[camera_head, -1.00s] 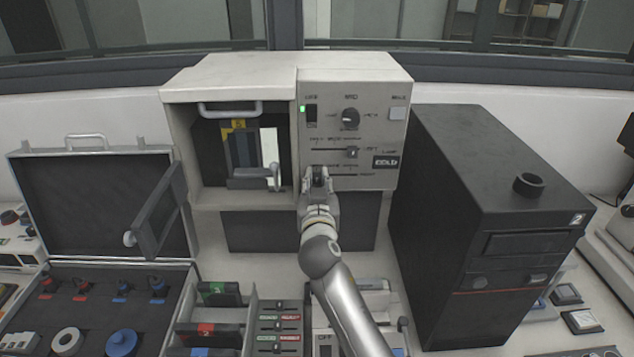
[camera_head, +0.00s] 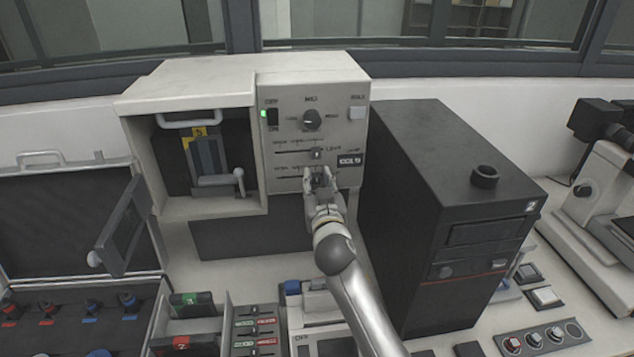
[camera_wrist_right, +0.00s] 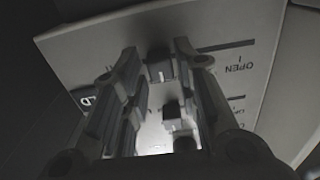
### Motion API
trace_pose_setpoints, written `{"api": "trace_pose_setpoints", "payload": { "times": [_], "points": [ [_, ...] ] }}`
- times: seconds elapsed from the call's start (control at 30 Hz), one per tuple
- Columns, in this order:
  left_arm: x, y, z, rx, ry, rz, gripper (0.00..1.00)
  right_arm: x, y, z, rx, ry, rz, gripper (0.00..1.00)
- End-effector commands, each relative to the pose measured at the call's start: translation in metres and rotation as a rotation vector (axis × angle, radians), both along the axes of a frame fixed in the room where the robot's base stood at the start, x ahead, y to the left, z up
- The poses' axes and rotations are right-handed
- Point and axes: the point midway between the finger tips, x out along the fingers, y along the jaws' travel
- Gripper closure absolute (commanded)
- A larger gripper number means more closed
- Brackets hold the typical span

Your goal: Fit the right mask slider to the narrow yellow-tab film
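The press (camera_head: 190,87) has an open window at left. Inside, a narrow dark film strip (camera_head: 206,158) stands upright below its yellow tab (camera_head: 199,131); a grey clamp bar crosses its lower part. No bright strip shows right of the film. My right gripper (camera_head: 321,176) is at the lower slider track on the front panel, the right mask slider by its position; its small label is blurred. In the wrist view its fingers (camera_wrist_right: 158,62) are apart, on either side of a dark slider knob (camera_wrist_right: 160,72), with narrow gaps. The upper slider knob (camera_head: 316,153) sits just above. My left gripper is not in view.
A black tower unit (camera_head: 440,210) stands close right of the press. An open case (camera_head: 60,225) is at left, with a dark hinged panel beside the window. Trays of coloured cartridges (camera_head: 190,300) lie in front. A microscope (camera_head: 600,190) is at far right.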

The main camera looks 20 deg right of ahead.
Motion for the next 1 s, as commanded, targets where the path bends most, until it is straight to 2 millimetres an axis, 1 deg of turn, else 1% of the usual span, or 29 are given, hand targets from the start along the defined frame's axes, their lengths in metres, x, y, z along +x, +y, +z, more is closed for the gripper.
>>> {"api": "trace_pose_setpoints", "payload": {
  "times": [0.2,0.33,0.47,0.6,0.7,0.83,1.0],
  "points": [
    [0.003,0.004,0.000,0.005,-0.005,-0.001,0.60,-0.001,0.001,0.000,0.000,0.000,0.001,0.71],
    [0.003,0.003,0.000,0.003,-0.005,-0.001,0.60,-0.012,0.004,-0.001,0.001,0.001,0.002,0.71],
    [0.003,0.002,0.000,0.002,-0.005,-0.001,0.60,-0.033,0.010,-0.001,0.003,0.001,0.001,0.71],
    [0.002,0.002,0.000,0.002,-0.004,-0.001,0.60,-0.063,0.018,-0.002,0.005,0.002,0.001,0.71],
    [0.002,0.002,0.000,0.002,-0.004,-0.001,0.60,-0.081,0.024,-0.002,0.005,0.003,0.001,0.71],
    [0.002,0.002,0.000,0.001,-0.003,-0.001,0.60,-0.100,0.029,-0.002,0.002,0.003,0.001,0.71],
    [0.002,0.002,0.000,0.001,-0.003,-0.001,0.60,-0.112,0.032,-0.001,0.002,0.002,0.000,0.71]
  ]
}}
